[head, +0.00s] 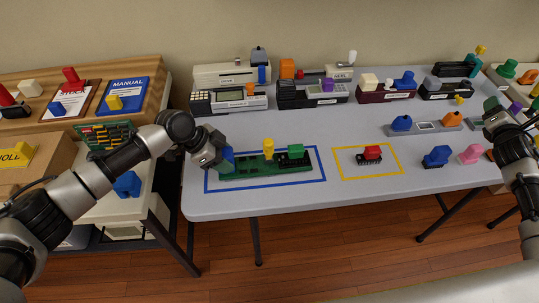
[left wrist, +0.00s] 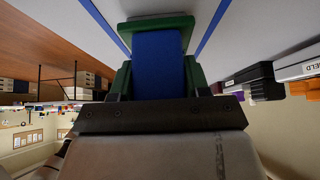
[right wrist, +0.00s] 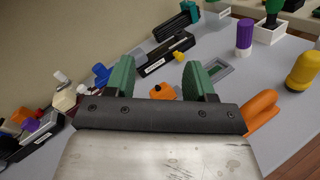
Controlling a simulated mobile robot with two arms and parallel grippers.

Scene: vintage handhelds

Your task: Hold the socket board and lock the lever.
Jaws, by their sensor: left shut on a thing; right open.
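The green socket board (head: 240,170) lies inside the blue outlined rectangle on the table, with a yellow upright piece (head: 268,148) that looks like the lever and a green block (head: 296,151) at its right end. My left gripper (head: 226,160) is shut on the blue block (head: 229,153) at the board's left end. In the left wrist view the blue block (left wrist: 158,65) sits between the green fingers. My right gripper (head: 492,106) is open and empty over the table's right side. In the right wrist view its fingers (right wrist: 160,80) stand apart, with an orange knob beyond.
A yellow outlined rectangle (head: 340,178) holds a small dark chip piece with a red knob (head: 372,152). Blue (head: 436,155) and pink (head: 471,153) knobbed pieces stand to its right. Handheld devices (head: 230,99) line the back edge. The table's middle is clear.

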